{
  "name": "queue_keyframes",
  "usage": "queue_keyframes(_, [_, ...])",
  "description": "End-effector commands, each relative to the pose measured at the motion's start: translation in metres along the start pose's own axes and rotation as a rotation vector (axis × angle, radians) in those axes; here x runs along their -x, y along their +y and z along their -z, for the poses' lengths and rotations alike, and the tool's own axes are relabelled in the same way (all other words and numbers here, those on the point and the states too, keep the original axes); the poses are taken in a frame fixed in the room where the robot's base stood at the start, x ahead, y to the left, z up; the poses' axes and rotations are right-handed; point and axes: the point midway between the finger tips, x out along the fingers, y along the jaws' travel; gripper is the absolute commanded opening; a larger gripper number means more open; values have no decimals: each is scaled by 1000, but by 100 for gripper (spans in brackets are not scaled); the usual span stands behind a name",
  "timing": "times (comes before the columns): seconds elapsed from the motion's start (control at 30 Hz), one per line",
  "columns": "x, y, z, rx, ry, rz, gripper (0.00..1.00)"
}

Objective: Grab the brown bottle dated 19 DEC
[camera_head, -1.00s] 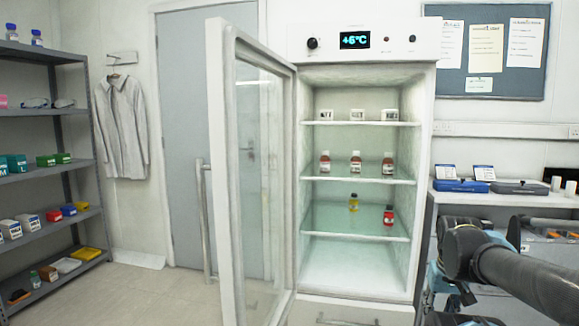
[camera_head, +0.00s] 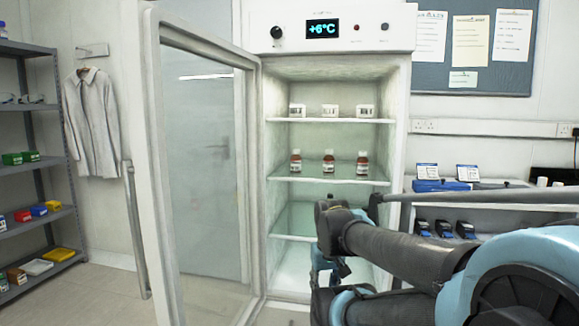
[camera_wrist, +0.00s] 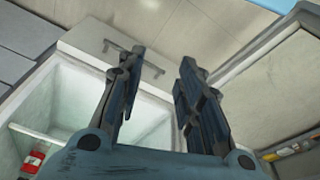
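Three brown bottles with white labels stand upright in a row on the fridge's middle shelf: left bottle (camera_head: 295,162), middle bottle (camera_head: 329,163) and right bottle (camera_head: 362,164). Their dates are too small to read, so I cannot tell which is 19 DEC. My gripper (camera_wrist: 162,58) is open and empty in the wrist view, its two fingers apart, pointing toward the fridge's lower front. None of the brown bottles is recognisable in that view. In the head view my arm covers the lower right of the fridge, below the bottles.
The fridge's glass door (camera_head: 200,160) stands open on the left. Small white boxes (camera_head: 330,110) sit on the top shelf. A red item (camera_wrist: 35,158) shows inside the fridge in the wrist view. A bench (camera_head: 480,195) with blue cases is at right, a storage rack (camera_head: 45,160) at left.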

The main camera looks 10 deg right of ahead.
Motion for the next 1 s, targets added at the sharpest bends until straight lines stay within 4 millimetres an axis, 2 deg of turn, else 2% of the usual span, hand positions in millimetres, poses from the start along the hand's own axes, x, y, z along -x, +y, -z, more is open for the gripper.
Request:
queue_keyframes(0.13, [0, 0, 0, 0, 0, 0, 36])
queue_keyframes(0.2, [4, -1, -3, 1, 7, 3, 51])
queue_keyframes(0.27, [8, -3, -4, 6, 15, 14, 53])
queue_keyframes(0.37, [14, -14, 9, 31, 30, 61, 53])
queue_keyframes(0.43, [21, -26, 26, 60, 50, 116, 53])
queue_keyframes(0.57, [41, -47, 68, 126, 124, 244, 53])
queue_keyframes(0.73, [72, -64, 136, 208, 273, 395, 53])
queue_keyframes(0.87, [98, -66, 191, 262, 413, 482, 53])
queue_keyframes(1.0, [126, -57, 252, 307, 587, 546, 53])
